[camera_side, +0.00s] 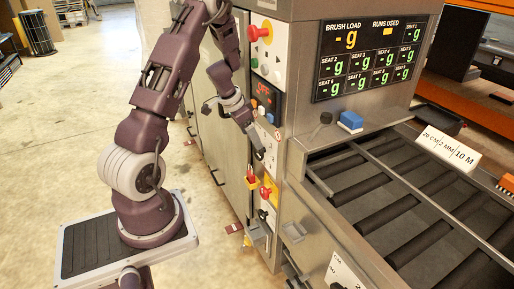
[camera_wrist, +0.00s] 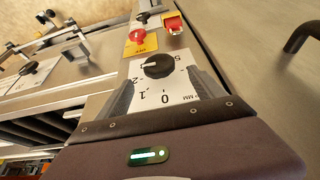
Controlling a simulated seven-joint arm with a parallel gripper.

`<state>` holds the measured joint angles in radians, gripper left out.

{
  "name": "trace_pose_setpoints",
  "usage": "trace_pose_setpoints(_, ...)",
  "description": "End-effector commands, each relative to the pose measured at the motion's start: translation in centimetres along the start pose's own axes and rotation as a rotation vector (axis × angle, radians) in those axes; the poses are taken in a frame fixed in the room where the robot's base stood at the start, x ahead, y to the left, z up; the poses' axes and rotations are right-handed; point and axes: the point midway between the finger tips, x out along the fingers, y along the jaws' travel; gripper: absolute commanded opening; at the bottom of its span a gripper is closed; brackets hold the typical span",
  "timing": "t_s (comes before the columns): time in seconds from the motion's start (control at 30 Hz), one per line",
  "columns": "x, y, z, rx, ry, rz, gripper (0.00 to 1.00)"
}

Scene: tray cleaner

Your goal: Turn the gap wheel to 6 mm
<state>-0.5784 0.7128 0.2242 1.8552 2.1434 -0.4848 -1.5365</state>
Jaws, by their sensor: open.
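The gap wheel, a round black knob (camera_wrist: 158,66), sits on a white dial plate (camera_wrist: 178,95) marked in mm. The figures 0, 1, 2 and 5 show in the wrist view; the rest of the scale is hidden or unclear. A pale mark shows on the knob's left side, near the 2, but its exact reading is too small to tell. My gripper (camera_wrist: 160,78) is open, with a grey finger on each side of the plate and the knob ahead between them. I cannot see contact. In the side view my gripper (camera_side: 259,152) is at the machine's front panel and covers the knob.
A red button (camera_wrist: 137,36) on a yellow plate and a red switch (camera_wrist: 172,24) lie just beyond the dial. In the side view, a lit display (camera_side: 264,93) is above my gripper and a red-and-yellow switch (camera_side: 266,190) below. A roller tray (camera_side: 326,160) lies right.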

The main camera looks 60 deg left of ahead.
Motion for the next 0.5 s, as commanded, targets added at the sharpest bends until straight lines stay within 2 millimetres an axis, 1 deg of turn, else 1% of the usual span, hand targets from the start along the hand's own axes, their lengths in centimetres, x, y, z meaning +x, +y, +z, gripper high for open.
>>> trace_pose_setpoints(0.2,4.2,0.1,0.1,-0.004,0.001,0.004,0.78)
trace_pose_setpoints(0.3,5.6,0.1,0.0,-0.001,0.001,0.001,0.78)
trace_pose_setpoints(0.4,6.3,0.1,0.0,-0.001,0.002,0.0,0.78)
trace_pose_setpoints(0.5,6.4,0.1,-0.1,0.0,0.002,-0.001,0.78)
